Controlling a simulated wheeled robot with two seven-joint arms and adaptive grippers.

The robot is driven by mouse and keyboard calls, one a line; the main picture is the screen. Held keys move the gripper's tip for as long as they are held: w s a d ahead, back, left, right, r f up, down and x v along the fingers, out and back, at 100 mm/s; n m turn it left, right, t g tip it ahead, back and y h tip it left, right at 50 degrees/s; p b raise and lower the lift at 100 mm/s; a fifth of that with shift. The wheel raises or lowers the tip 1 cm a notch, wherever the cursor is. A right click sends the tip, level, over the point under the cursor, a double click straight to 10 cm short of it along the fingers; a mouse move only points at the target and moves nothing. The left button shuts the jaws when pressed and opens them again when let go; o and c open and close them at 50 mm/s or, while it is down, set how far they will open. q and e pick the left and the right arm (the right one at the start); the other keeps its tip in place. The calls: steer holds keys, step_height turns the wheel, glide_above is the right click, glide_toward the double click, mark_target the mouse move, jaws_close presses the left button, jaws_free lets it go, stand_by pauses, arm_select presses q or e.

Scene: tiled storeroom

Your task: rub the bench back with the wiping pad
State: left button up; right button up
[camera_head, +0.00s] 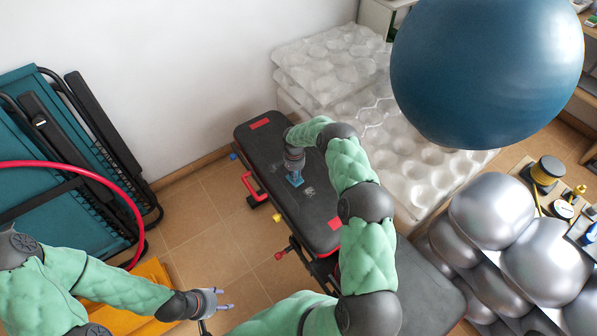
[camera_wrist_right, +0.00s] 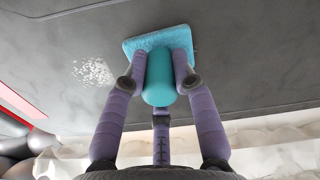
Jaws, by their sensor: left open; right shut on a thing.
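The wiping pad (camera_wrist_right: 160,40) is a teal block with a rounded teal handle. It also shows as a small blue shape (camera_head: 295,180) in the head view, on the bench back. My right gripper (camera_wrist_right: 160,70) is shut on its handle, and the pad's flat face appears to lie against the dark surface. The bench back (camera_head: 313,210) is a long black padded board with red end labels; it also fills the upper wrist view (camera_wrist_right: 245,55). A pale speckled patch (camera_wrist_right: 92,71) marks it left of the pad. My left gripper (camera_head: 222,300) is open and empty above the floor, left of the bench.
Translucent dimpled mats (camera_head: 410,170) are stacked right of the bench. A large blue ball (camera_head: 487,70) is above them, and silver balls (camera_head: 545,255) lie at the right. Folded teal loungers (camera_head: 60,150) lean at the left wall. Tiled floor (camera_head: 200,215) is open between.

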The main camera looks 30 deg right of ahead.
steer(key=shift+s+a, duration=0.15)
steer(key=shift+a, duration=0.85)
steer(key=shift+s+a, duration=0.1)
steer(key=shift+a, duration=0.9)
step_height(320, 180, up, 6)
steer(key=p, duration=0.3)
steer(key=shift+d+r, duration=0.1)
step_height(320, 180, up, 3)
steer(key=shift+f+p, duration=0.1)
steer(key=shift+p, duration=0.65)
